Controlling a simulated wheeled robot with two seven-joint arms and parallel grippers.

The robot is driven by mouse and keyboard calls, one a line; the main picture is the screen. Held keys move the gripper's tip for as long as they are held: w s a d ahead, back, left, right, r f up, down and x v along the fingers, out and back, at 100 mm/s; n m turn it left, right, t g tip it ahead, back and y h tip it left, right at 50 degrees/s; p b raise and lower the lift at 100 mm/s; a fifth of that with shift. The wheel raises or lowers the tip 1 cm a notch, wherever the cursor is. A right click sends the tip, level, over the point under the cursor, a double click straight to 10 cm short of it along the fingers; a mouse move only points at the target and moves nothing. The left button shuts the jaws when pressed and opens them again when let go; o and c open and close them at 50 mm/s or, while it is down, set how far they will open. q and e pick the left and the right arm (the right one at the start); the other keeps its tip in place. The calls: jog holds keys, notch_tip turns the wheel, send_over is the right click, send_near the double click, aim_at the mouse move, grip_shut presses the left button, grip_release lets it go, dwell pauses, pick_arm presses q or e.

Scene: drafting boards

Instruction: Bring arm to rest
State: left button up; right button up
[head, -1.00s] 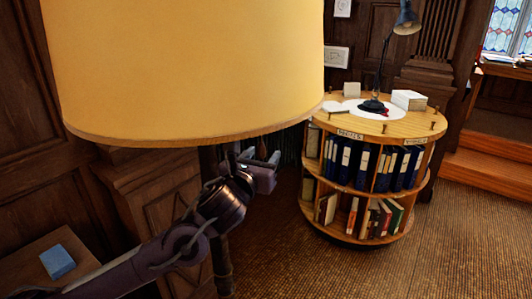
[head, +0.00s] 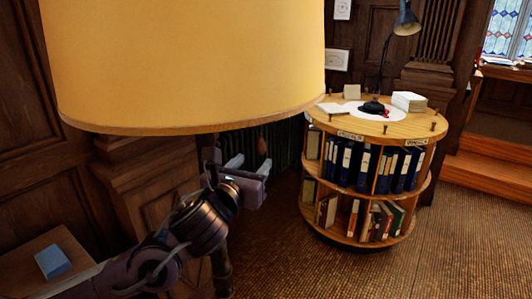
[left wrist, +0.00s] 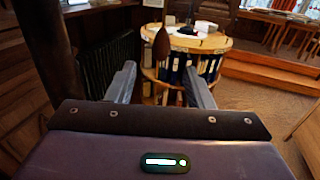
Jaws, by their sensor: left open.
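My left gripper (head: 250,163) is under the right part of a large yellow lampshade (head: 190,70) in the head view. Its two fingers stand apart with nothing between them; the left wrist view also shows the open fingers (left wrist: 160,85). A dark pull-cord knob (head: 262,146) hangs below the shade close to the fingers, and the same knob (left wrist: 161,42) shows beyond the fingertips in the left wrist view. I cannot tell whether it touches them. My left arm reaches in from the lower left, in front of the dark lamp pole (head: 221,265). My right gripper is not in view.
A round wooden bookcase (head: 400,124) with binders and books stands to the right, carrying a desk lamp (head: 406,20) and a white box (head: 409,101). A blue block (head: 52,261) lies on a low wooden surface at lower left. The carpet (head: 470,240) at right is clear.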

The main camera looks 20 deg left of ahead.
pick_arm(q)
jog(key=shift+s+a, duration=0.1)
jog(key=shift+s, duration=0.85)
